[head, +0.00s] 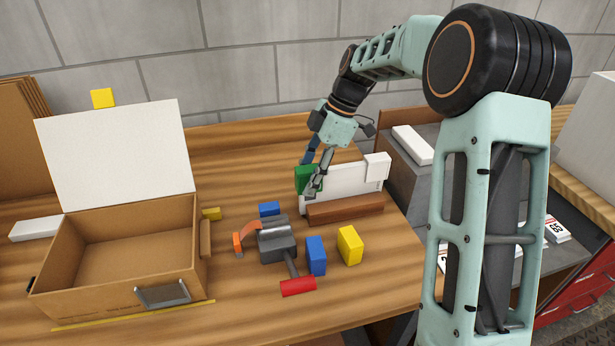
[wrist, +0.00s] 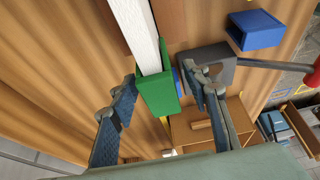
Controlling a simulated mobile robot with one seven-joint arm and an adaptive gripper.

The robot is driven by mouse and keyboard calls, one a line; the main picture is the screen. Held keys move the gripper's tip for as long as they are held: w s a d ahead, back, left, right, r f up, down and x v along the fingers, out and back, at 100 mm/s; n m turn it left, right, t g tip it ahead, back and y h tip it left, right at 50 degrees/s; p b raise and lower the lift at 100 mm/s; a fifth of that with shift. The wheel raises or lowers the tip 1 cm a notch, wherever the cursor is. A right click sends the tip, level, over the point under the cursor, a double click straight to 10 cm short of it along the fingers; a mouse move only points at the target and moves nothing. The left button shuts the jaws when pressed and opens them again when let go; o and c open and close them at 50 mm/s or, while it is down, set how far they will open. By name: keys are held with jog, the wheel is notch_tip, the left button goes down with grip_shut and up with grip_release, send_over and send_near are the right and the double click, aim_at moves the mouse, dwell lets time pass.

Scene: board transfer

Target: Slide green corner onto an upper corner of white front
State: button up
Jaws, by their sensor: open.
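The green corner (head: 303,180) sits on the upper left corner of the white front (head: 340,185), a thin white board standing upright beside a brown wooden strip (head: 345,208). In the wrist view the green corner (wrist: 157,93) wraps the end of the white front (wrist: 139,35). My gripper (head: 312,175) is at that corner. In the wrist view its fingers (wrist: 163,80) are spread to either side of the green corner, with a visible gap on the left. A white corner piece (head: 377,166) sits on the board's upper right corner.
An open cardboard box (head: 120,255) stands at left, with a large white board (head: 115,150) upright behind it and a yellow block (head: 103,98) at its top edge. A mallet (head: 277,243), blue blocks (head: 316,255) and a yellow block (head: 349,245) lie in front of the white front.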

jog(key=v, duration=1.1)
jog(key=shift+d+r, duration=0.15)
jog(key=shift+r, duration=0.15)
